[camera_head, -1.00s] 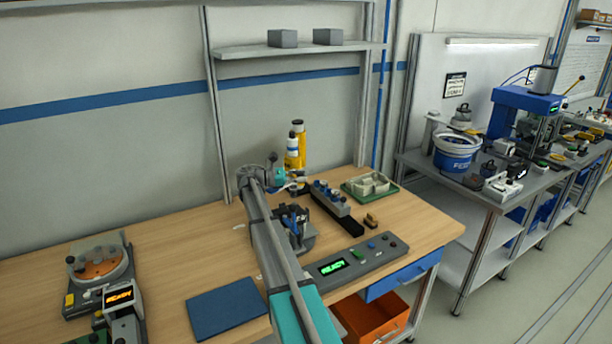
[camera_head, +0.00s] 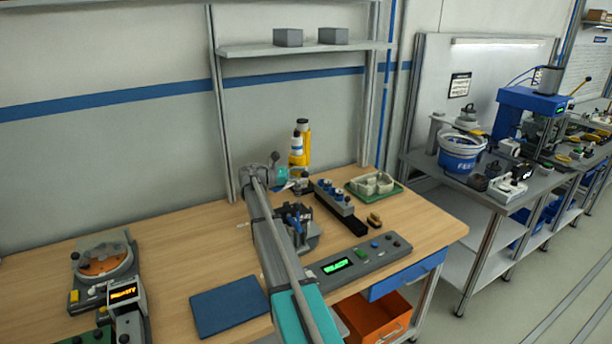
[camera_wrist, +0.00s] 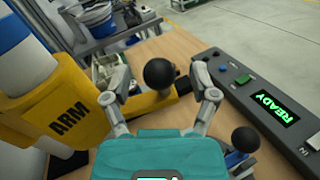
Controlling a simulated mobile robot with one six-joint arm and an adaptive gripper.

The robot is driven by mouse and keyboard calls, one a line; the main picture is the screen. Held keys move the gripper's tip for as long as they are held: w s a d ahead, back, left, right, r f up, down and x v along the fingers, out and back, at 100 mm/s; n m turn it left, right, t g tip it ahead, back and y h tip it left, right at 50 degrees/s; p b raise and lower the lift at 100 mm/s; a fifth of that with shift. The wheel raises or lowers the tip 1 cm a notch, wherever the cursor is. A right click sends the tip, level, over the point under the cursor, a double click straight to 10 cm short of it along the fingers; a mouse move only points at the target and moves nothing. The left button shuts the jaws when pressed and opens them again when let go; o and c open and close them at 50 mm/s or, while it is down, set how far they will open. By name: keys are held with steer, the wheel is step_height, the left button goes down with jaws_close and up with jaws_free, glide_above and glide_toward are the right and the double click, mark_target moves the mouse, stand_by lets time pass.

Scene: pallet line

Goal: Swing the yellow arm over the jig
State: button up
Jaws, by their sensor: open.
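The yellow arm (camera_wrist: 65,108), marked "ARM", fills the left of the wrist view. A yellow bar with a black ball knob (camera_wrist: 159,73) runs from it. In the head view its yellow post (camera_head: 303,143) stands at the back of the bench, with a white and blue part in front. My gripper (camera_wrist: 160,84) is open. Its two fingers stand on either side of the black knob, with gaps visible. The jig, seemingly the grey fixture with blue parts (camera_head: 297,220), sits in front of the post, partly hidden by my arm. A second black knob (camera_wrist: 245,139) shows at the right.
A grey control panel (camera_head: 358,257) with a green "READY" screen lies at the bench front. Near the jig are a row of blue-topped parts (camera_head: 334,196) and a green tray (camera_head: 373,190). A blue mat (camera_head: 229,306) lies left. The wood between mat and back wall is mostly clear.

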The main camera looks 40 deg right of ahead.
steer(key=v, duration=1.1)
steer(key=shift+w+a, duration=0.15)
steer(key=shift+a, duration=0.15)
steer(key=s+a+f+m+t+y, duration=0.2)
steer(key=s+a+f+y, duration=0.2)
steer(key=s+a, duration=0.4)
steer(key=s+a+f+m+t+y, duration=0.2)
steer(key=s+a+f+t+y, duration=0.1)
steer(key=s+a+f, duration=0.4)
steer(key=s+a+f+m+t+y, duration=0.2)
steer(key=s+a+f+y, duration=0.3)
steer(key=s+a, duration=0.3)
steer(key=shift+s+a+f+m+t, duration=0.4)
steer(key=shift+s+f+m, duration=0.2)
steer(key=shift+s+f, duration=0.1)
steer(key=s+a+m+y, duration=0.1)
steer(key=s+a, duration=0.1)
steer(key=s+a+m+y, duration=0.1)
steer(key=s+a, duration=0.1)
steer(key=a, duration=0.1)
steer(key=s+a+f+t+y, duration=0.1)
steer(key=s+a, duration=0.1)
steer(key=a, duration=0.1)
steer(key=shift+m+y, duration=0.4)
steer(key=shift+d, duration=0.1)
